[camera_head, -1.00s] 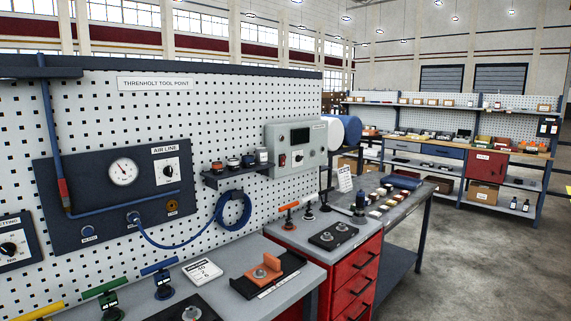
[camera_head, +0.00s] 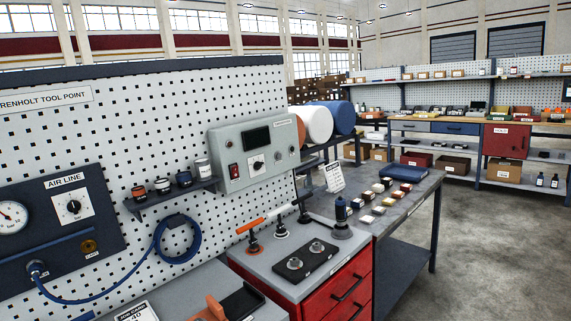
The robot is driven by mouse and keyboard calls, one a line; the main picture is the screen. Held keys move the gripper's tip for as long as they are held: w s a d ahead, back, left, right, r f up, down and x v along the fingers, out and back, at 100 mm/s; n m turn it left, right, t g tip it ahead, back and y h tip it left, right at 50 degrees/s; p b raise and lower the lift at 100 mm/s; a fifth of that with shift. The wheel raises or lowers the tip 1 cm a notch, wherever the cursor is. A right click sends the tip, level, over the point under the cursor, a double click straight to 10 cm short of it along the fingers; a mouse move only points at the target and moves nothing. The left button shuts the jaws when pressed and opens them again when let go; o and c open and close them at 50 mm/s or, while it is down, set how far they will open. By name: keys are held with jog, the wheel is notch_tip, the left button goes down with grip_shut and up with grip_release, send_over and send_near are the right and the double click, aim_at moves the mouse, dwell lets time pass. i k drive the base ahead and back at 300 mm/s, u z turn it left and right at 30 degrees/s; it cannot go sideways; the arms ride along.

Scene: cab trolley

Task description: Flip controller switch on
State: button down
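The controller (camera_head: 255,152) is a grey-green box on the white pegboard, near the middle of the view. It has a dark display (camera_head: 252,139) at the top and a black knob (camera_head: 257,164) on a white plate. A red rocker switch (camera_head: 234,171) sits at its lower left. The switch is too small to tell which way it is set. My gripper is not in view.
A shelf with small jars (camera_head: 163,186) juts out left of the controller. A coiled blue hose (camera_head: 178,239) hangs below. A red drawer cabinet (camera_head: 320,292) with tools on top stands in front, beside a grey bench (camera_head: 408,200). The floor at right is clear.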

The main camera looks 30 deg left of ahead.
aim_at(234, 170)
jog(key=u, duration=0.35)
jog(key=i, duration=1.3)
jog(key=u, duration=0.85)
